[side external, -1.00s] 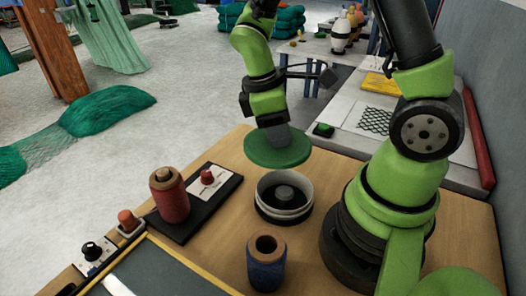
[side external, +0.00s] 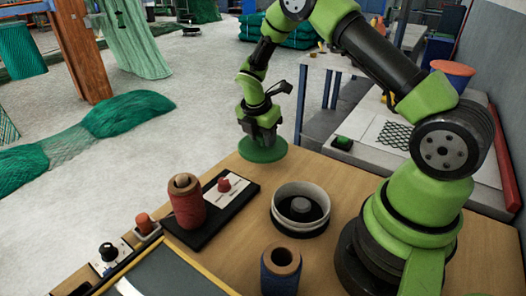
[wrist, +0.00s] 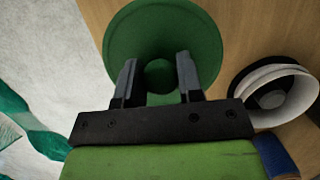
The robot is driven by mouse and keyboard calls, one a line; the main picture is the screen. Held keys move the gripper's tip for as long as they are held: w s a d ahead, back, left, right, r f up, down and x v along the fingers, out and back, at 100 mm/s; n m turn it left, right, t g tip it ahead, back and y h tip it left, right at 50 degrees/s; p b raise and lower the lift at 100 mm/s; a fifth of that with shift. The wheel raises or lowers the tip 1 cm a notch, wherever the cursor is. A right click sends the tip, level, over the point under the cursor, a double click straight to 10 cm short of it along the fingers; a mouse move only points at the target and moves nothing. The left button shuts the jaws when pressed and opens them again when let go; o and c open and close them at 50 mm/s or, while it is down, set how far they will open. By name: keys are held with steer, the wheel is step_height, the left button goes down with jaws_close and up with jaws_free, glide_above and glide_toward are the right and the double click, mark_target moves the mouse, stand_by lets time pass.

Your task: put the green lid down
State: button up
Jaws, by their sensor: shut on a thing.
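The green lid (side external: 263,151) is a flat round disc near the far edge of the wooden table. In the wrist view the lid (wrist: 125,35) lies under my fingers, with its round knob (wrist: 158,73) between them. My gripper (side external: 262,136) points down and is shut on the knob; it also shows in the wrist view (wrist: 158,78). I cannot tell whether the lid touches the table. The round white and black container (side external: 300,207) stands open on the table, nearer the camera and to the right of the lid. It also shows in the wrist view (wrist: 278,88).
A blue spool (side external: 281,268) stands at the front. The table's far edge is close to the lid. Bare wood (side external: 235,168) shows near the lid.

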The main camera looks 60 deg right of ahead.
mark_target(261, 143)
steer(key=shift+f, duration=2.2)
steer(key=shift+f, duration=0.1)
steer(key=o, duration=0.9)
